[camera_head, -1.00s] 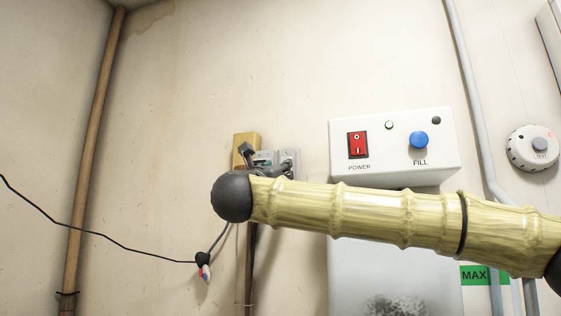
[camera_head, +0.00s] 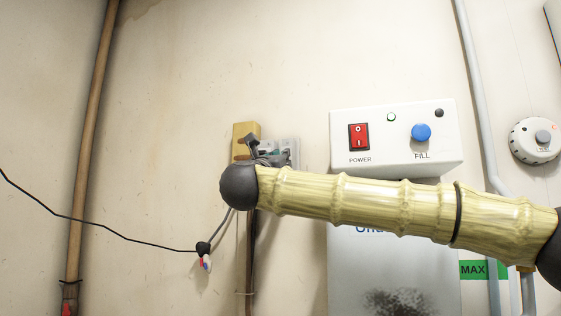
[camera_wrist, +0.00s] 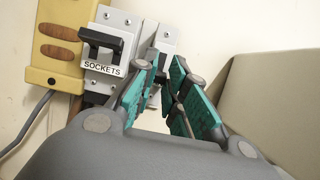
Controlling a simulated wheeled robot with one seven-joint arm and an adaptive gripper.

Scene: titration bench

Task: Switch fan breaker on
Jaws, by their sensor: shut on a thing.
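Two grey breakers sit side by side on the wall. The left one, labelled SOCKETS (camera_wrist: 103,68), has a black lever (camera_wrist: 98,40) standing out from it. The right breaker (camera_wrist: 165,33), which I take to be the fan breaker, is partly hidden behind my fingers; its own label does not show. My gripper (camera_wrist: 160,77) has its teal-padded fingertips closed together at the front of that right breaker, shut on what seems to be its lever. The lever's position is hidden. In the head view the breakers (camera_head: 291,147) show small, partly behind my arm.
A yellow box (camera_wrist: 55,45) with a grey cable is left of the breakers. A white box with a red power switch (camera_head: 358,137) and blue FILL knob (camera_head: 421,132) hangs to the right. A black wire (camera_head: 110,238) hangs at left. A beige block (camera_wrist: 275,100) is close on the right.

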